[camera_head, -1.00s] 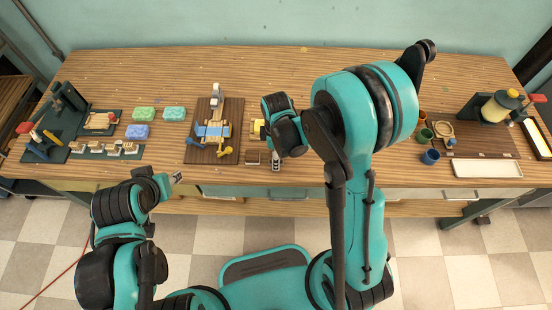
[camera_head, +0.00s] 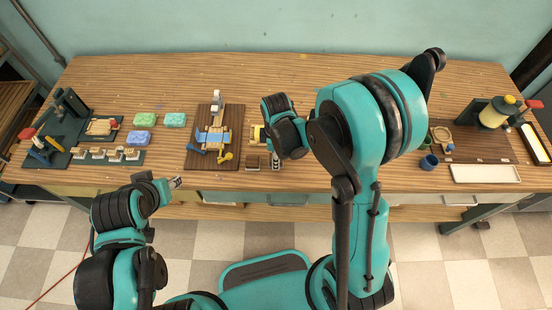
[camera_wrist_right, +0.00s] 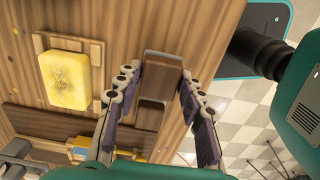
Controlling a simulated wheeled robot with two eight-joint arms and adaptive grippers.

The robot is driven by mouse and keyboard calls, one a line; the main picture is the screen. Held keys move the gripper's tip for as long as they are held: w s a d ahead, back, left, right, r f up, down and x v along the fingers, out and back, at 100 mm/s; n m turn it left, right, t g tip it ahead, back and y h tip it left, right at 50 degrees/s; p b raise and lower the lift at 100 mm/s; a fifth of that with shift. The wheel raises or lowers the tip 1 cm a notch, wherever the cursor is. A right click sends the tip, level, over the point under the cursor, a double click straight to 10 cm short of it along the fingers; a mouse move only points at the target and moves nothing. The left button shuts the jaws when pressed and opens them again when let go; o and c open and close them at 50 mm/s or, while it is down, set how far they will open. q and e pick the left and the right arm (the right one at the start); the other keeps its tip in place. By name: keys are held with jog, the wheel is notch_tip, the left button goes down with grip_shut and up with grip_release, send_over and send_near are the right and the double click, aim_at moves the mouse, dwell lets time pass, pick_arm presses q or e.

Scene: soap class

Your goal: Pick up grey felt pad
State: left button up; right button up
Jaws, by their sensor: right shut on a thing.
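My right gripper (camera_wrist_right: 160,75) has its two fingers on either side of a small grey-brown pad (camera_wrist_right: 163,66), and is shut on it at the fingertips. In the wrist view its colour looks more brown than grey. In the head view my right gripper (camera_head: 276,168) points down near the table's front edge, and the arm hides much around it. A brown wooden holder (camera_wrist_right: 150,113) lies below the pad; I cannot tell how far apart they are. My left gripper (camera_head: 177,183) hangs in front of the table's front edge, away from the pad; its fingers are too small to judge.
A yellow sponge-like block (camera_wrist_right: 66,80) sits on a wooden tray beside the gripper. A dark board with a wooden fixture (camera_head: 212,155) stands left of it. Green and blue soap bars (camera_head: 145,120) lie further left. Cups and a bottle (camera_head: 493,115) are at the right. The table's back middle is clear.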

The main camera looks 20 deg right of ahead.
notch_tip(320, 180, up, 3)
jog(key=shift+f+p, duration=0.2)
jog(key=shift+p, duration=0.15)
jog(key=s+d+r+p, duration=0.3)
jog(key=s+d+r, duration=0.3)
jog(key=s+d, duration=0.2)
jog(key=shift+s, duration=0.3)
jog(key=shift+r, duration=0.1)
